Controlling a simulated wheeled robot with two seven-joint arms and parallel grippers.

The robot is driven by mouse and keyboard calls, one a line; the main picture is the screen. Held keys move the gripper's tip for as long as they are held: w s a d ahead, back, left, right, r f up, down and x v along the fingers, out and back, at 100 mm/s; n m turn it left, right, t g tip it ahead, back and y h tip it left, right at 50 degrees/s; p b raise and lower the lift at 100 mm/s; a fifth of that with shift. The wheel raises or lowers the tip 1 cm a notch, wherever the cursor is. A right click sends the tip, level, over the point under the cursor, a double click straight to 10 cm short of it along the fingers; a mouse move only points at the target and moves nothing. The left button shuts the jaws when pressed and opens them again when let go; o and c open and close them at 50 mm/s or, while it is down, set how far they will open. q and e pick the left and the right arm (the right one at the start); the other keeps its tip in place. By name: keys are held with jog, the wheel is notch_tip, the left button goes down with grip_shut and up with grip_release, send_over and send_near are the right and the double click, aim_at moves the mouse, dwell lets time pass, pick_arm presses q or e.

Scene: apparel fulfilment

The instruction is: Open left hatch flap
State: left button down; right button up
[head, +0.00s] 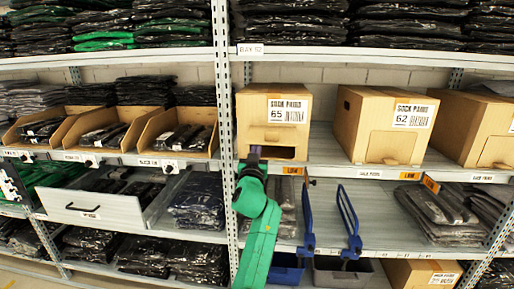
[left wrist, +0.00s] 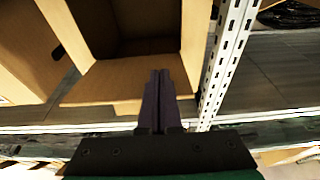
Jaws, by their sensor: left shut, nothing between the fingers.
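The cardboard box labelled 65 (head: 258,115) stands on the middle shelf, just right of a metal post. Its front has a cut hatch flap (head: 278,136) with a dark gap below it. My left gripper (head: 255,151) points at the lower left of this front, beside the gap; its fingers are shut. I cannot tell whether the fingertips touch the cardboard. My right gripper is not in view.
The box labelled 62 (head: 382,142) stands to the right with its hatch shut. The perforated post (head: 225,90) is close on the left of the box; it also shows in the wrist view (left wrist: 222,60). Blue brackets (head: 350,222) and bagged clothes (head: 440,212) are below.

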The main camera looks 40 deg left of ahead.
pick_arm(q)
jog(key=shift+s+d+r+p, duration=0.15)
jog(key=shift+r+p, duration=0.55)
jog(key=shift+r, duration=0.15)
jog(key=shift+s+d+r+p, duration=0.1)
jog(key=shift+s+r+p, duration=0.05)
jog(key=shift+r+p, duration=0.6)
jog(key=shift+f+b, duration=0.2)
jog(key=shift+b, duration=0.1)
jog(key=shift+s+d+f, duration=0.15)
jog(key=shift+s+d, duration=0.1)
jog(key=shift+s, duration=0.05)
jog(key=b, duration=0.2)
send_near(257, 143)
jog(key=shift+s+r+p, duration=0.2)
jog(key=shift+r+p, duration=0.1)
jog(key=shift+r, duration=0.1)
